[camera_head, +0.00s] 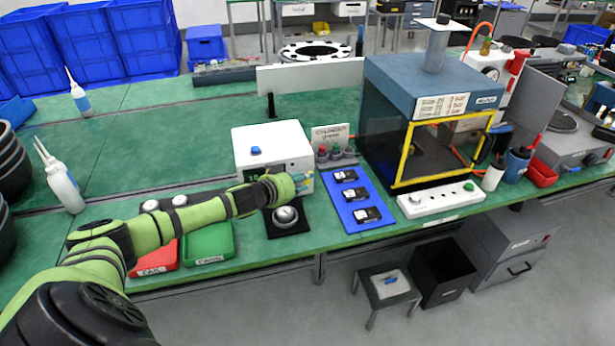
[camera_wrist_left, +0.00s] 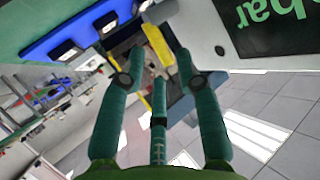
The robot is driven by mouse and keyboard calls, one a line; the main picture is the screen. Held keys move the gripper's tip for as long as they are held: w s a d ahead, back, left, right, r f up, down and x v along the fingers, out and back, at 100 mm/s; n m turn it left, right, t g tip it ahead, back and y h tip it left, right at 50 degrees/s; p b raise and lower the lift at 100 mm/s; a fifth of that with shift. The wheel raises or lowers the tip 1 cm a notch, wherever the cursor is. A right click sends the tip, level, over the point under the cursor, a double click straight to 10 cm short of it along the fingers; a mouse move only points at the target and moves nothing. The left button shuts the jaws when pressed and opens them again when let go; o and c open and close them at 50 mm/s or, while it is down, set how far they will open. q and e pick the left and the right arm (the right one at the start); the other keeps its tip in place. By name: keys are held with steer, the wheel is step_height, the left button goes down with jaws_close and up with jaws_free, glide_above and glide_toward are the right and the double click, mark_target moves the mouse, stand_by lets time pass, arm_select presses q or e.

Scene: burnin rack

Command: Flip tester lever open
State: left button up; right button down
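The tester seems to be the white box (camera_head: 262,147) with a blue button on top and green display digits; its face with green lettering also shows in the left wrist view (camera_wrist_left: 268,25). I cannot make out a lever on it; my arm covers part of its front. My left gripper (camera_head: 303,181) is at the box's right front corner. In the left wrist view its teal fingers (camera_wrist_left: 160,62) are spread apart, with nothing clearly held between them. A round silver fixture (camera_head: 286,215) on a black plate sits in front of the box, below my wrist. My right gripper is out of view.
A blue mat (camera_head: 343,189) with three black devices lies to the right. Beyond it stands a chamber (camera_head: 405,85) with a yellow-framed door (camera_head: 404,160) and a white power strip (camera_head: 440,199). A red tray (camera_head: 160,258) and a green tray (camera_head: 208,243) lie under my arm.

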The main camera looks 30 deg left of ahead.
arm_select(q)
steer(key=shift+x, duration=1.6)
steer(key=shift+d, duration=0.1)
jaws_close()
steer(key=shift+r, duration=0.1)
